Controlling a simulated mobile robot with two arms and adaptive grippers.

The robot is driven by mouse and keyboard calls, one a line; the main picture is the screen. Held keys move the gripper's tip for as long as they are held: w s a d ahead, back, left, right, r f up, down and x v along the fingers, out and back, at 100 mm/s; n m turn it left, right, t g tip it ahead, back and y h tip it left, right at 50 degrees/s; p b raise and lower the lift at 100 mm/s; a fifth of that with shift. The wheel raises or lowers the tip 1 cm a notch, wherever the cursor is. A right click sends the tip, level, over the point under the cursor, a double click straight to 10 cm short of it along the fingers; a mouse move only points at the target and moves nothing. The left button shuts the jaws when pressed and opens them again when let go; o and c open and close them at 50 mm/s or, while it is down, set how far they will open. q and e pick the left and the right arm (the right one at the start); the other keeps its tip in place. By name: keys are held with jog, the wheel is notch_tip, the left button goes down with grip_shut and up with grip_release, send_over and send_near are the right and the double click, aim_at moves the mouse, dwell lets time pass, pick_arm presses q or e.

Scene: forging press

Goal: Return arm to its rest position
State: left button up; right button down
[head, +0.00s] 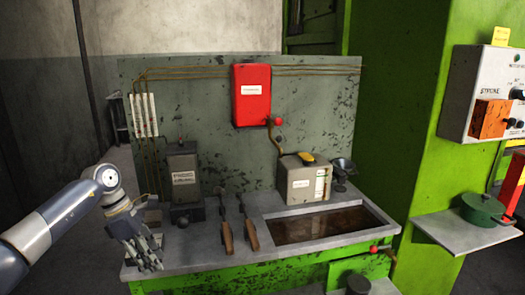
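My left arm (45,222) comes in from the left edge, its wrist bent at the top. My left gripper (147,254) points down over the left front corner of the grey bench (195,262). Its fingers are seen at a slant, so their gap and any contact with the bench top are unclear. No object is seen held in it. My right gripper is not in view.
Two wooden-handled tools (226,232) lie right of the gripper. Behind stand a dark grey box (183,178) and a beige box (303,181). A recessed tank (325,224) fills the bench's right. A green pot (483,209) sits on a side shelf (450,232).

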pick_arm(q)
jog(key=w+d+f+n+t+h, duration=0.25)
jog(key=d+f+n+h, duration=0.7)
jog(key=d+f, duration=0.55)
jog(key=s+a+f+n+t+y, duration=0.2)
jog(key=s+f+n+t+y, duration=0.15)
jog(key=f+n, duration=0.65)
jog(key=s+a+f+n+t+y, duration=0.1)
jog(key=s+f+n+t+y, duration=0.3)
jog(key=f+n, duration=0.65)
jog(key=s+a+f+n+g+y, duration=0.1)
jog(key=s+a+f+n, duration=0.1)
jog(key=s+f+n, duration=0.4)
jog(key=s+a+f+n+g+y, duration=0.1)
jog(key=s+a+f+n+y, duration=0.15)
jog(key=s+f, duration=0.6)
jog(key=s+a+f+n+g+y, duration=0.1)
jog(key=s+a+f+n, duration=0.2)
jog(key=s+f, duration=0.4)
jog(key=s+f+n+g, duration=0.3)
jog(key=s, duration=1.1)
jog(key=s+f+n+g+y, duration=0.1)
jog(key=s+f+n+g, duration=0.2)
jog(key=s, duration=1.1)
jog(key=shift+s+d+n, duration=0.2)
jog(key=shift+s+n, duration=0.05)
jog(key=shift+n, duration=0.1)
